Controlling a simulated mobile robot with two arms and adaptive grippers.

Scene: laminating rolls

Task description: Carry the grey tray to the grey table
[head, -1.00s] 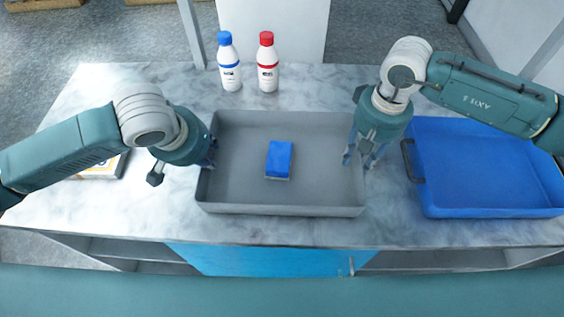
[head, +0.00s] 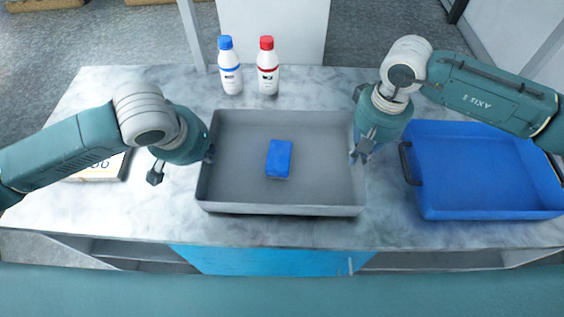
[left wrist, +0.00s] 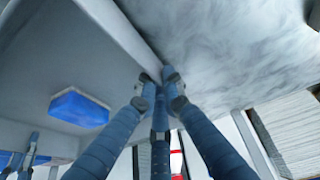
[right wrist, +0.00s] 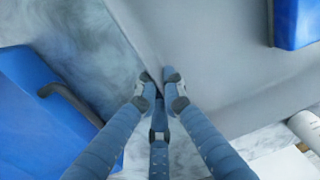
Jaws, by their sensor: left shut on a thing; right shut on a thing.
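The grey tray (head: 230,194) is in the middle of the head view, level, above the marble-topped table, with a shadow under its front edge. A blue block (head: 279,158) lies inside it; it also shows in the left wrist view (left wrist: 79,106). My left gripper (head: 209,153) is shut on the tray's left wall, its fingers around the rim in the left wrist view (left wrist: 160,78). My right gripper (head: 359,153) is shut on the right wall, as the right wrist view (right wrist: 162,80) shows. No separate grey table is clearly in view.
A blue tray (head: 480,212) with a dark handle stands close at the right. A blue-capped bottle (head: 230,75) and a red-capped bottle (head: 267,75) stand behind the grey tray. A flat box (head: 100,171) lies partly under my left arm. The marble top (head: 130,215) is clear at front left.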

